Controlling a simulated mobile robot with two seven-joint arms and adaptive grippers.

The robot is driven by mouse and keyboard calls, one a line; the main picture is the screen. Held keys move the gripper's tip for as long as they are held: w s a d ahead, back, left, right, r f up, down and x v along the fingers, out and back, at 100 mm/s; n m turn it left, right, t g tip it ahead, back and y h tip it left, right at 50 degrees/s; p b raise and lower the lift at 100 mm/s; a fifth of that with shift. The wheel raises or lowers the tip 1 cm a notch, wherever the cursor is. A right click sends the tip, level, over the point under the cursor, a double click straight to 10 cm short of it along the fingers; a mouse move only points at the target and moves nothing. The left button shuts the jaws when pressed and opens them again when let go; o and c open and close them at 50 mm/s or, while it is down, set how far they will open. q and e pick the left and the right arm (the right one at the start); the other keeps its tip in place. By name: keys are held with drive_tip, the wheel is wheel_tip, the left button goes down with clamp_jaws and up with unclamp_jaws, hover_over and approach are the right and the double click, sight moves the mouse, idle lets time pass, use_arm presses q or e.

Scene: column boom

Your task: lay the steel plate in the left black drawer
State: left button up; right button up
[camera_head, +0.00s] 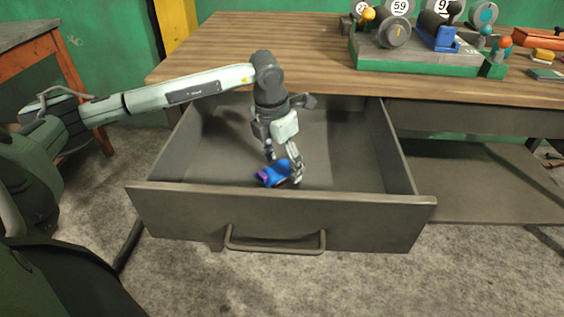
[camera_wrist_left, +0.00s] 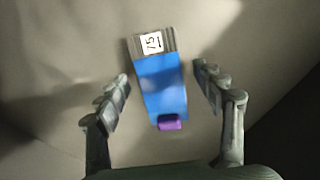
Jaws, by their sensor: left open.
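The open drawer (camera_head: 185,215) is dark grey and pulled out below the wooden bench top. A blue piece (camera_head: 276,172) with a purple end lies inside, on or just above the drawer floor. In the left wrist view the blue piece (camera_wrist_left: 163,85) also shows a grey ribbed metal end with a white number label; I take it to be the steel plate. My left gripper (camera_head: 284,169) points down into the drawer over it. In the left wrist view the fingers of this gripper (camera_wrist_left: 161,76) stand open on either side, with gaps to the piece. My right gripper is out of view.
A green-based rack (camera_head: 420,62) with numbered round weights and coloured knobs stands on the bench top (camera_head: 270,45). An orange tool (camera_head: 537,38) lies at the far right. The rest of the drawer is empty. A lower shelf (camera_head: 480,185) shows to its right.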

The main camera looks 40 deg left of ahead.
use_arm(q)
drive_tip(key=shift+r, duration=0.2)
wheel_tip(320, 180, up, 2)
drive_tip(key=shift+s+a+r, duration=0.1)
drive_tip(key=shift+r, duration=0.1)
wheel_tip(320, 180, up, 9)
drive_tip(key=s, duration=0.1)
drive_tip(key=shift+s+r, duration=0.15)
drive_tip(key=shift+s, duration=0.1)
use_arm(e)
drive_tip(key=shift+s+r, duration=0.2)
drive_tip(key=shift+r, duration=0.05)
use_arm(q)
drive_tip(key=shift+a, duration=0.1)
